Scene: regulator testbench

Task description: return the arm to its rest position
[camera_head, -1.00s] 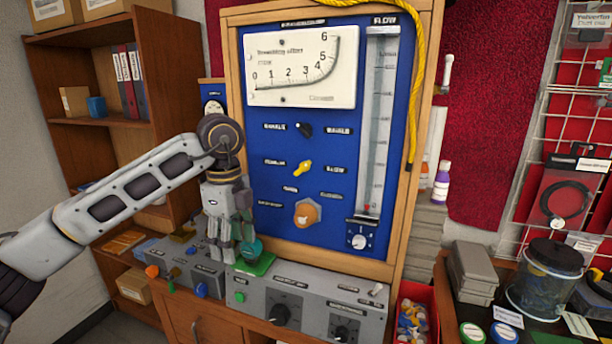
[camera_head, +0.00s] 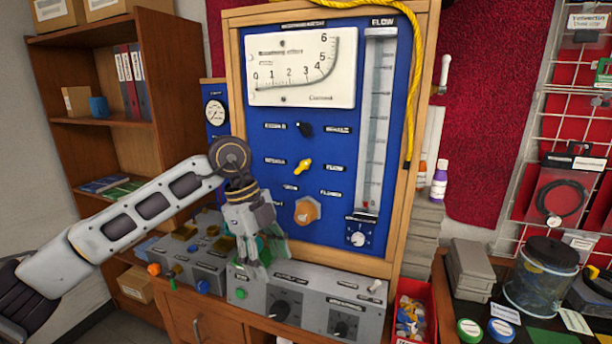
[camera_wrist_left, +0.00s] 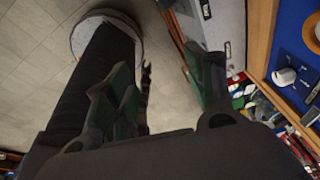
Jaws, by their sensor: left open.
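My left arm (camera_head: 150,208) comes in from the left, bent at a round dark joint in front of the left side of the blue panel (camera_head: 300,215). My left gripper (camera_head: 264,262) hangs down, slightly tilted, in front of the panel's lower left and over the grey control box (camera_head: 310,295). Its fingers look blurred against the box. In the left wrist view the green-padded fingers of the left gripper (camera_wrist_left: 168,88) are spread apart, with nothing held between them. My right gripper is in neither view.
The panel carries a yellow knob (camera_head: 302,167) and an orange knob (camera_head: 307,210) close to the gripper. A smaller control box (camera_head: 185,262) stands to the left. A wooden shelf (camera_head: 62,125) is behind the arm. A red bin (camera_head: 432,300) stands at right.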

